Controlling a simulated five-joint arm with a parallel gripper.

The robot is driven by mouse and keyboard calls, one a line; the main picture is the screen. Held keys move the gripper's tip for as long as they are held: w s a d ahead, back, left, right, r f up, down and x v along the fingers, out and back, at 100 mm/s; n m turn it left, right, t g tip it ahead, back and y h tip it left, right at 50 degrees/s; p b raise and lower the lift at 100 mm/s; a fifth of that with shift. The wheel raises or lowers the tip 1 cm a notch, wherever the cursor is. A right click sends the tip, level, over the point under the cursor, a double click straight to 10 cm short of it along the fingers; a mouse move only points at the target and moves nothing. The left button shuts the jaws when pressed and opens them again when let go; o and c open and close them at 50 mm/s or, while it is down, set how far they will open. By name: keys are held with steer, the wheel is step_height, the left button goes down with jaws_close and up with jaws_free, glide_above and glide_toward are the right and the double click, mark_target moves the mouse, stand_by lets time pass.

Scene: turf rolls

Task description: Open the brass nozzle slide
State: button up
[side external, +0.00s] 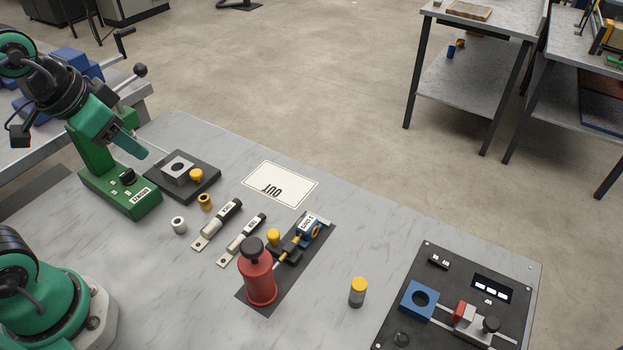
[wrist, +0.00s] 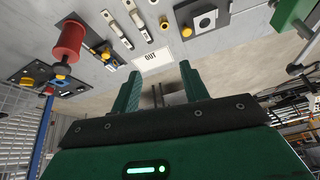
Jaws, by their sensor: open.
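A dark plate (side external: 318,250) carries a red cylinder (side external: 257,277) with a black knob, a yellow knob (side external: 273,236), and a blue labelled block with a brass-coloured ring (side external: 314,231). A brass-coloured rod lies between them. I cannot tell for sure which part is the nozzle slide, nor its position. In the wrist view the red cylinder (wrist: 68,44) and yellow knob (wrist: 60,69) are at upper left. My gripper (side external: 133,134) is at the upper left, raised above the bench near the green machine and apart from this assembly. In the wrist view its fingers (wrist: 160,71) are spread and empty.
A white OUT card (side external: 280,184) lies mid-bench. A grey block on a dark plate (side external: 207,190), two labelled metal tools (side external: 218,224) and small collars are nearby. A green machine (side external: 120,190) stands left. A black panel (side external: 400,300) is right, beside a yellow-capped cylinder (side external: 358,292).

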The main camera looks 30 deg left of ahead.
steer(key=w+d+f+m+g, duration=0.3)
steer(key=w+d+f+m, duration=0.1)
steer(key=w+d+m, duration=0.5)
steer(key=m+g, duration=0.2)
steer(key=m, duration=0.8)
glide_above(273, 234)
step_height(273, 234, down, 9)
steer(key=shift+r, duration=0.1)
steer(key=shift+f, duration=3.95)
jaws_close()
